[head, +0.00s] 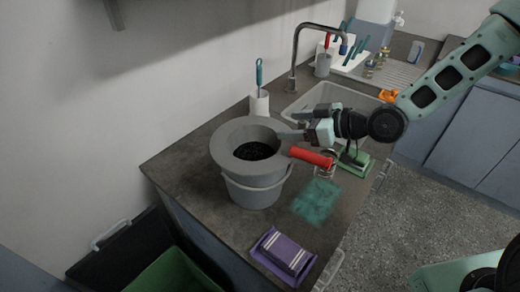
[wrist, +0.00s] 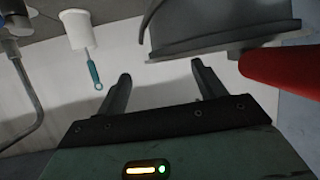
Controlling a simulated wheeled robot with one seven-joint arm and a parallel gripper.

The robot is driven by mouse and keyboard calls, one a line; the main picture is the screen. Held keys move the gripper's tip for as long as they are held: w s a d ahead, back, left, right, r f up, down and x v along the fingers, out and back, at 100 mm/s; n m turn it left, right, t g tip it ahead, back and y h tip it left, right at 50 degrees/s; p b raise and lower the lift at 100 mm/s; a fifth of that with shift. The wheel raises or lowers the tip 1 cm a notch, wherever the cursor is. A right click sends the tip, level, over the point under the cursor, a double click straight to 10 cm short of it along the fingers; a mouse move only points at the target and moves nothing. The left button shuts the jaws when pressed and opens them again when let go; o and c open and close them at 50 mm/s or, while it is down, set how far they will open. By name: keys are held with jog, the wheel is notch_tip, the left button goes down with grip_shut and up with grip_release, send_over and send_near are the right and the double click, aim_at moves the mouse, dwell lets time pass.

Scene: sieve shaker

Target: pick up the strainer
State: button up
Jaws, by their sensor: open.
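The strainer (head: 232,139) appears as a wide grey ring with a dark inside, resting on a grey bucket (head: 252,192). A red handle (head: 311,157) sticks out from it to the right. In the wrist view the red handle (wrist: 285,68) is at the right, beside the grey round body (wrist: 222,28), upside down. My gripper (head: 290,135) is open and empty at the right side of the ring, just behind the handle in the head view. In the wrist view its two fingers (wrist: 162,88) are apart with nothing gripped between them. Whether a finger touches the ring I cannot tell.
A sink (head: 325,97) with a tall tap is behind my gripper. A white holder (head: 259,103) with a teal brush stands behind the bucket. A glass jar, a green stand (head: 352,160), a teal cloth (head: 316,201) and a purple pack (head: 284,256) lie to the right and front.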

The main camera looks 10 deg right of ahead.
aim_at(271, 124)
jog(key=x, duration=0.2)
jog(key=p+x, duration=0.1)
jog(key=x, duration=0.1)
jog(key=shift+w+a+r, duration=0.1)
jog(key=shift+a+r, duration=0.1)
jog(key=shift+w+a+f, duration=0.3)
jog(key=shift+w+a, duration=0.05)
jog(key=shift+a, duration=0.05)
jog(key=c, duration=1.2)
